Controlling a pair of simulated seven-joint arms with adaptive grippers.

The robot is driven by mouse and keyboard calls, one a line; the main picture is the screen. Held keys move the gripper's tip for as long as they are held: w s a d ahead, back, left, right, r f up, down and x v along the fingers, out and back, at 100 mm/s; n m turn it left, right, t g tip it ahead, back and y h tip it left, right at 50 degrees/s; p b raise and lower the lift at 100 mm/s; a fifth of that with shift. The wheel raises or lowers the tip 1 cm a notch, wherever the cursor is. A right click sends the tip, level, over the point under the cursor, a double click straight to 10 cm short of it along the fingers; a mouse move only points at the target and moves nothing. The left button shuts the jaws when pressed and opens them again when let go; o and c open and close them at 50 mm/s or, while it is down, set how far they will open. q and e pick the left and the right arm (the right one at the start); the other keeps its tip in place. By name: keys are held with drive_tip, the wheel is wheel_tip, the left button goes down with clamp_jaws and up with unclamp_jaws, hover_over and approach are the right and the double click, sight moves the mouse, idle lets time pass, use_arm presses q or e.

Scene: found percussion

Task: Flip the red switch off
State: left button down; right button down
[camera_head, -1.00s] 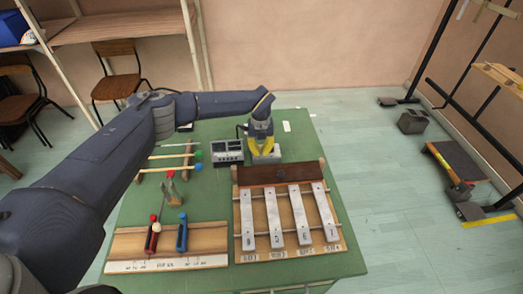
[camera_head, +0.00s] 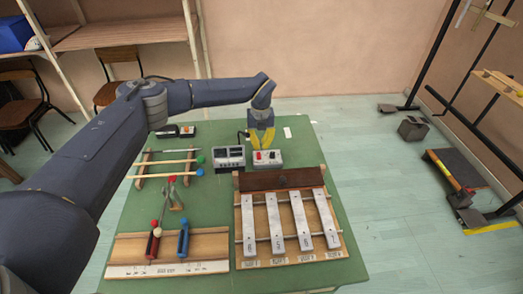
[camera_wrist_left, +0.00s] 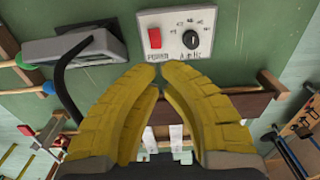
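The red switch (camera_head: 258,155) is on a small pale control box (camera_head: 274,163) at the back of the green table. In the left wrist view the red rocker (camera_wrist_left: 155,38) sits left of a black knob (camera_wrist_left: 190,39) on the same panel. I cannot tell which way the rocker is tipped. My left gripper (camera_head: 262,147) points down at the box, just behind the switch in the head view. In the wrist view its yellow fingertips (camera_wrist_left: 160,69) almost meet, with nothing between them, and appear below the switch, apart from it. My right gripper is not in view.
A grey device (camera_head: 228,157) stands left of the box, with a black cable near it. A xylophone-like set of metal bars (camera_head: 290,222) lies in front. Mallets on a rack (camera_head: 168,162) and a wooden tray (camera_head: 208,242) are to the left.

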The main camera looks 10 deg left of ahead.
use_arm(q)
drive_tip(key=shift+d+r, duration=0.2)
drive_tip(key=shift+r, duration=0.5)
drive_tip(key=shift+d, duration=0.15)
